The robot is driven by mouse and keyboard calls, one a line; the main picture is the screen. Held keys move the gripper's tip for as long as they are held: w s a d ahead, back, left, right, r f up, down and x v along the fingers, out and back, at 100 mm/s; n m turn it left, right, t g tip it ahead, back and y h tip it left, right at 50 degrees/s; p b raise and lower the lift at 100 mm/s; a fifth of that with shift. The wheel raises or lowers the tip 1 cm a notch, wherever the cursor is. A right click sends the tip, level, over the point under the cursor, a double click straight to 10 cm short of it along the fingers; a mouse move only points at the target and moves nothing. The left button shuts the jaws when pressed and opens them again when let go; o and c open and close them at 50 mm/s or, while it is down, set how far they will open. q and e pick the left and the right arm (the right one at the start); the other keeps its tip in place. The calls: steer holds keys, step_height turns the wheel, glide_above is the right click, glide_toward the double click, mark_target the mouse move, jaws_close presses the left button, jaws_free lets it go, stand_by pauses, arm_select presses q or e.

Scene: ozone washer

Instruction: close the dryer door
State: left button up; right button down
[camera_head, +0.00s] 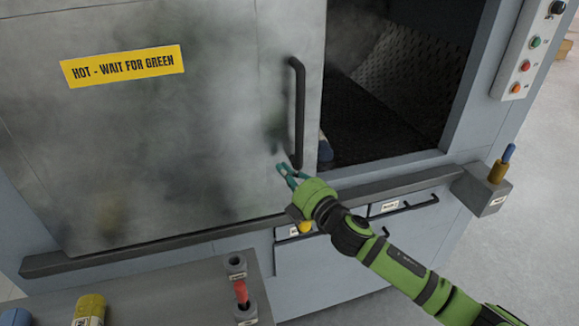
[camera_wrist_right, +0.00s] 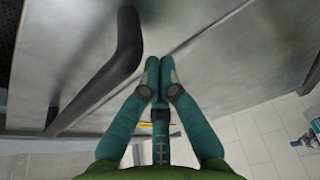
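The dryer door (camera_head: 215,140) is a large grey metal panel with a yellow "HOT - WAIT FOR GREEN" label (camera_head: 123,66). It stands partly open, with the dark dryer opening (camera_head: 395,90) uncovered to its right. A black vertical bar handle (camera_head: 298,115) is on its right edge; it also shows in the right wrist view (camera_wrist_right: 115,72). My right gripper (camera_head: 281,168) is in front of the door near the handle's lower end. In the right wrist view its fingertips (camera_wrist_right: 160,68) meet, empty, beside the handle and not around it. My left gripper is out of view.
A dark ledge (camera_head: 150,245) runs below the door. A control panel with buttons (camera_head: 528,50) is at right. Below are drawers with handles (camera_head: 408,207). A grey block with a red piece (camera_head: 241,292) and a yellow cylinder (camera_head: 90,308) are at the front left. The floor at right is clear.

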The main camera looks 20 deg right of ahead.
steer(key=shift+s+d+f, duration=0.1)
steer(key=shift+d, duration=0.35)
steer(key=shift+a, duration=0.1)
